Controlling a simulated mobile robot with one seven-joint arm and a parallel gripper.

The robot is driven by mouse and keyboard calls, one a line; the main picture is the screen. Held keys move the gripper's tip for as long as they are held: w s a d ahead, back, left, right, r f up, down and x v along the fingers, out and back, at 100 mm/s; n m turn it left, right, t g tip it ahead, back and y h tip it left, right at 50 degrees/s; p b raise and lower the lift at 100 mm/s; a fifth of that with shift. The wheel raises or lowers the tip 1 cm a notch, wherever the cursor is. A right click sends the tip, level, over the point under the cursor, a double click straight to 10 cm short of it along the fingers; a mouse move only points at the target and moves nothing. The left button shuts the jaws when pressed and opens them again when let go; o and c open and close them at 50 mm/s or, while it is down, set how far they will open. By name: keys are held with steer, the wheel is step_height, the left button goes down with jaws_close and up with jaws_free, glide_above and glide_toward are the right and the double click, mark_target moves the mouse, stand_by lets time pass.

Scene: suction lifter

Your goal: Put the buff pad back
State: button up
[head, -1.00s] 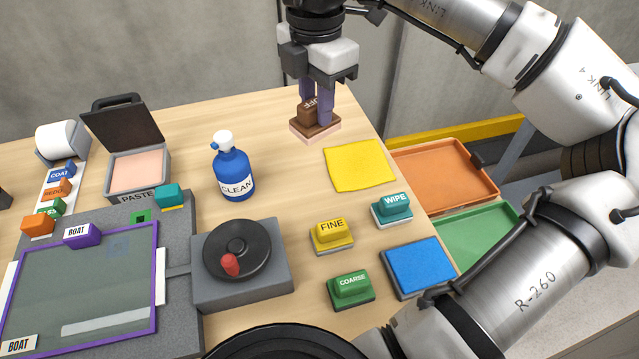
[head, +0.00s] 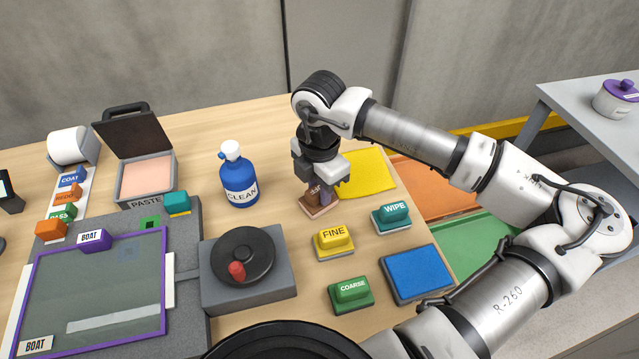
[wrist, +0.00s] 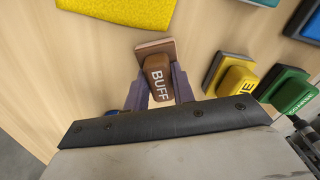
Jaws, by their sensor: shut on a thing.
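The brown buff pad (head: 314,205) has a block handle and a flat pinkish base; its BUFF label reads clearly in the wrist view (wrist: 157,80). My gripper (head: 322,190) is shut on its handle, one finger on each side, also seen in the wrist view (wrist: 160,88). The pad is at or just above the table, between the blue CLEAN bottle (head: 239,178) and the yellow cloth (head: 362,174); I cannot tell whether it touches the wood. The yellow FINE pad (head: 334,241) is just in front of it.
The green COARSE pad (head: 351,293) and teal WIPE pad (head: 391,217) stand nearby, with a blue mat (head: 417,274) beside them. A grey block with a black dial (head: 244,257) is at front left. Orange (head: 430,187) and green (head: 490,243) trays lie beyond the table's right edge.

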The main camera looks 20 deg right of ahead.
steer(key=shift+f, duration=0.2)
steer(key=o, duration=1)
steer(key=shift+c, duration=0.2)
steer(key=shift+r, duration=0.2)
step_height(320, 180, up, 12)
steer(key=b, duration=0.2)
